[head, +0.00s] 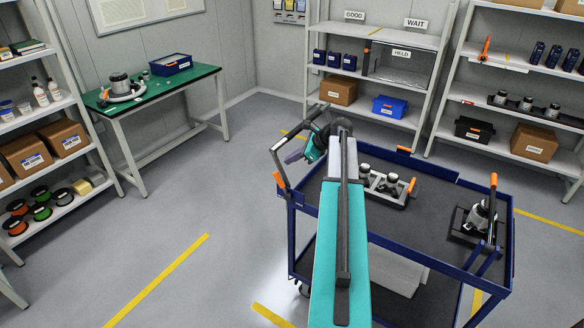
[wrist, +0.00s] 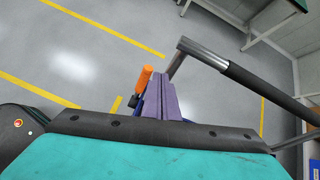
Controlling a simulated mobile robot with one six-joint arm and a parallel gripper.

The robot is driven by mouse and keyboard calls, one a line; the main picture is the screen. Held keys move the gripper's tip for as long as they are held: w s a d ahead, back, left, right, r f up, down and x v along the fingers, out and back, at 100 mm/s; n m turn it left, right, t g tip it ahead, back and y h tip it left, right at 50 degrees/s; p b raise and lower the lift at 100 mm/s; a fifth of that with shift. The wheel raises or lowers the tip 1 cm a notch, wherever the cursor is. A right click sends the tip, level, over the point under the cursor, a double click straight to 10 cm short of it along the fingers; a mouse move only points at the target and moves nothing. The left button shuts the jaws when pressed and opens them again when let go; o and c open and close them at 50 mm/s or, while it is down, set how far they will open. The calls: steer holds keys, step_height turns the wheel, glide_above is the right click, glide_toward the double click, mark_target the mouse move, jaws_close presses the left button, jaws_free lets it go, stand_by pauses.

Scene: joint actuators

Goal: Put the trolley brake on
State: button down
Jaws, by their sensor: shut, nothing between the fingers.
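The blue trolley (head: 382,238) with a dark top stands at centre right. A dark push handle (head: 292,136) rises at its left end and crosses the upper right of the wrist view (wrist: 255,83). An orange grip (head: 279,180) sits at the trolley's left corner, by the foot of this handle. My gripper (head: 294,157), with purple fingers, is just above and right of that grip. In the wrist view my gripper (wrist: 158,80) is shut and empty, and an orange piece (wrist: 143,78) shows close to its left; contact cannot be told. My arm hides part of the trolley.
On the trolley are a grey tray of parts (head: 385,188) and a dark fixture (head: 476,222) at the right end. A green-topped bench (head: 160,93) stands at the back left, and shelves line the walls. Floor left of the trolley is clear.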

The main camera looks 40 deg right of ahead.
steer(key=r, duration=0.2)
steer(key=w+r+b, duration=0.1)
steer(key=w+r, duration=0.1)
steer(key=r, duration=0.1)
steer(key=shift+a+r+b, duration=0.1)
steer(key=shift+r+b, duration=0.2)
steer(key=shift+b, duration=0.05)
stand_by(0.4)
